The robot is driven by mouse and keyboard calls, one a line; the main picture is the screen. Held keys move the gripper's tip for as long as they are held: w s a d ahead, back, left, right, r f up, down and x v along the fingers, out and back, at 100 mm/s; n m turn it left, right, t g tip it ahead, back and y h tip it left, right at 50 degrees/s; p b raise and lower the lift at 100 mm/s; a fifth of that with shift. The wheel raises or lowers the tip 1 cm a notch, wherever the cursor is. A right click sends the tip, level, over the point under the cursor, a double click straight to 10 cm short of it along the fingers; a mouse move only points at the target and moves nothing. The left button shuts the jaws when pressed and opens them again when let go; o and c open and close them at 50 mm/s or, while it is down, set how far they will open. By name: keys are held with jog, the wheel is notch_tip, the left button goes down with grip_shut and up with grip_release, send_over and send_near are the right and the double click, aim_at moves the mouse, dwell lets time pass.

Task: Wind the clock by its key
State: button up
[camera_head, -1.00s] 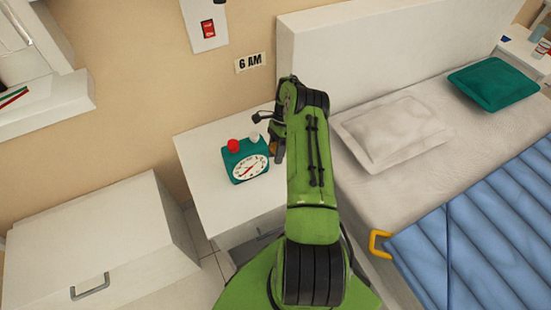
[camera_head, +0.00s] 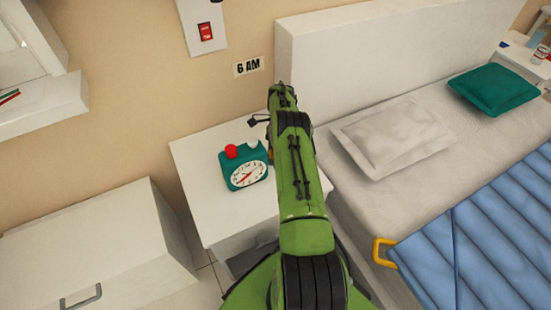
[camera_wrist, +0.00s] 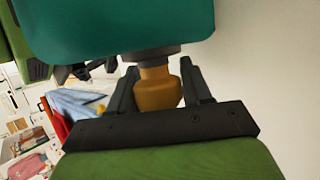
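The teal alarm clock (camera_head: 238,181) stands upright on the white nightstand (camera_head: 200,160), with a white dial, red hands, a red knob and a pale knob on top. Its teal body (camera_wrist: 110,25) fills the top of the wrist view. The gold-coloured key (camera_wrist: 160,88) sticks out of a dark collar on the clock. In the head view my green arm hides the gripper and most of the key.
A bed with a pale pillow (camera_head: 392,135) and a blue quilt (camera_head: 480,240) lies to the right. A white cabinet (camera_head: 90,245) stands at left. The nightstand top left of the clock is clear.

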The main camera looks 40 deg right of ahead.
jog(key=shift+o, duration=1.4)
notch_tip(320, 180, up, 10)
jog(key=p, duration=0.3)
